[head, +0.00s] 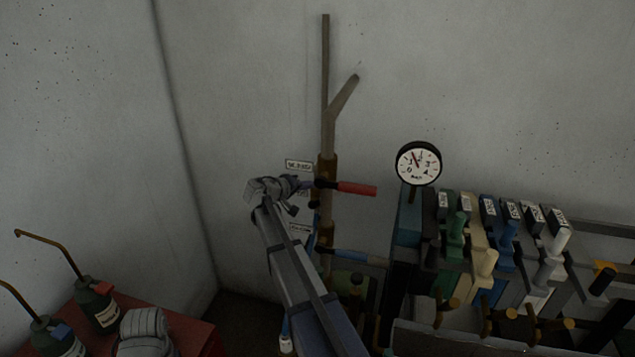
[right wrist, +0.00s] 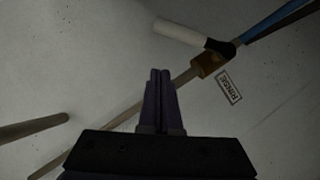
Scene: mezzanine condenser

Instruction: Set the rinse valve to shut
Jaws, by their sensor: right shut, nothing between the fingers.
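The label RINSE (right wrist: 229,87) is on the wall in the right wrist view. Beside it a brass valve body (right wrist: 211,63) sits on a diagonal pipe, with a white-gripped lever (right wrist: 180,33) on a black end. The lever slants clearly away from the pipe's line. My right gripper (right wrist: 160,75) is shut and empty, its fingertips apart from the lever. In the head view my right gripper (head: 308,184) is beside the vertical pipe, close to a red-handled lever (head: 355,188). I cannot make out the white lever there. My left gripper is not in view.
A pressure gauge (head: 418,163) stands right of the pipe (head: 326,85). A bank of coloured levers (head: 487,262) fills the right. Oil cans (head: 96,305) stand on a red surface (head: 192,333) at lower left.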

